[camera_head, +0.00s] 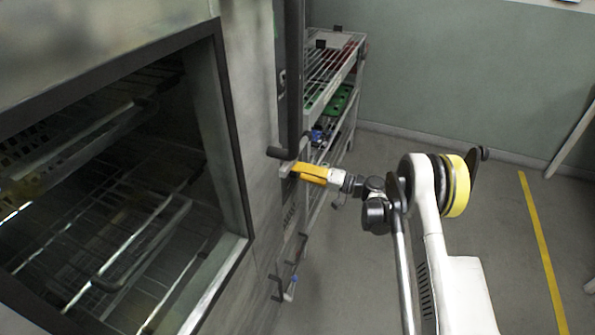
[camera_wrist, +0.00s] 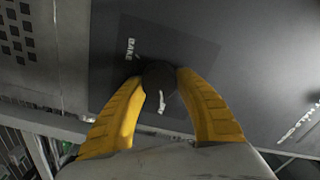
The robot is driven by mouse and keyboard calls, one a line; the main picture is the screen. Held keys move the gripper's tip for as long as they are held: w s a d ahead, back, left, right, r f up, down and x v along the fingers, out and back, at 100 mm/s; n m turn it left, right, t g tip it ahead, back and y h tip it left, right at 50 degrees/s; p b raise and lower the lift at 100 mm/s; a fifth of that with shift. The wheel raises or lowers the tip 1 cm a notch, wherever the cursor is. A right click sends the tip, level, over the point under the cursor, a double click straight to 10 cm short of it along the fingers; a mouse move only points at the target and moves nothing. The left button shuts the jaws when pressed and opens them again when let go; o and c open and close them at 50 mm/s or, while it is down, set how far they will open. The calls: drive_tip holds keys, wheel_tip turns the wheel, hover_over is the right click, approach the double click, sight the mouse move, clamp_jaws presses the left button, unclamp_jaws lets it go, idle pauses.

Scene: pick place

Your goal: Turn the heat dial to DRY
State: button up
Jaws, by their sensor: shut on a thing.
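In the head view my gripper (camera_head: 300,172) reaches left to the front of the oven (camera_head: 262,190); the dial itself is hidden there.
A dark vertical handle (camera_head: 293,85) rises just above my gripper. A wire shelf cart (camera_head: 335,75) with green and blue items stands behind. The floor (camera_head: 400,150) behind my arm is clear.

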drive_tip(key=shift+m, duration=0.5)
drive_tip(key=o, duration=1.2)
drive_tip(key=shift+a, duration=0.1)
drive_tip(key=v, duration=1.2)
